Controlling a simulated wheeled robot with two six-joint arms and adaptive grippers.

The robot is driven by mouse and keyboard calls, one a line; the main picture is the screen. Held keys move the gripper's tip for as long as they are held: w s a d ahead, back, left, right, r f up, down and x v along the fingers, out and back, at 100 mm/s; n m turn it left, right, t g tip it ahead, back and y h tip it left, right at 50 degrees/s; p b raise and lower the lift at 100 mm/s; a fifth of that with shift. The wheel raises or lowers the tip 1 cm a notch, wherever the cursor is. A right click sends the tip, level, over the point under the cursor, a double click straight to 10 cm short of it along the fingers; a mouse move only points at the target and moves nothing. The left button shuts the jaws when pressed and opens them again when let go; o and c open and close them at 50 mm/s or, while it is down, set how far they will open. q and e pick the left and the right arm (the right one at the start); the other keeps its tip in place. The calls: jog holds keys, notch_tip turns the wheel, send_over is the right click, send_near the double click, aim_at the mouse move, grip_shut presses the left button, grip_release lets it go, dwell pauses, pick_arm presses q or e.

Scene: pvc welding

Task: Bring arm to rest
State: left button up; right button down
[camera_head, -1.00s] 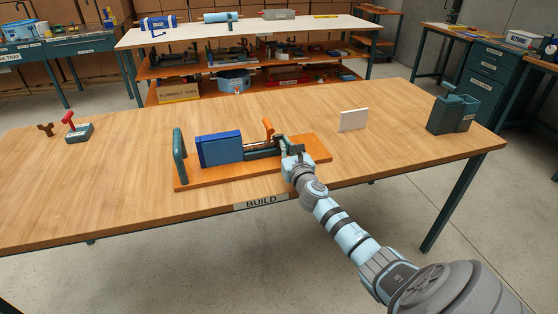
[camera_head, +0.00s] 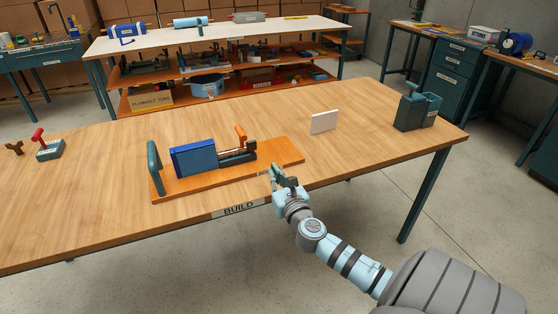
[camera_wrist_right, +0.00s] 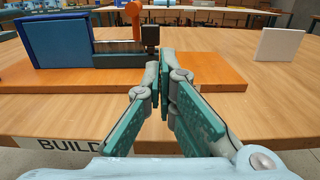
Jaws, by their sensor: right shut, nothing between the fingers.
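My right gripper (camera_head: 275,174) is at the front edge of the bench, in front of the right part of an orange base board. In the right wrist view its fingers (camera_wrist_right: 159,72) are together with nothing between them. The orange board (camera_head: 285,155) carries a blue block (camera_head: 193,158), a dark green upright handle (camera_head: 155,167), a dark slide piece (camera_head: 237,157) and an orange lever (camera_head: 241,134). The lever (camera_wrist_right: 133,18) and the blue block (camera_wrist_right: 60,42) also show in the right wrist view, beyond the fingers. My left gripper is not in view.
The wooden bench (camera_head: 90,200) bears a white upright plate (camera_head: 324,122), a dark green holder (camera_head: 416,111) at right, and a red-handled block (camera_head: 48,149) at left. A BUILD label (camera_head: 239,210) is on the front edge. A shelf rack (camera_head: 220,45) stands behind.

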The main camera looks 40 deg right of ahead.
jog(key=shift+v, duration=1)
jog(key=shift+f, duration=0.1)
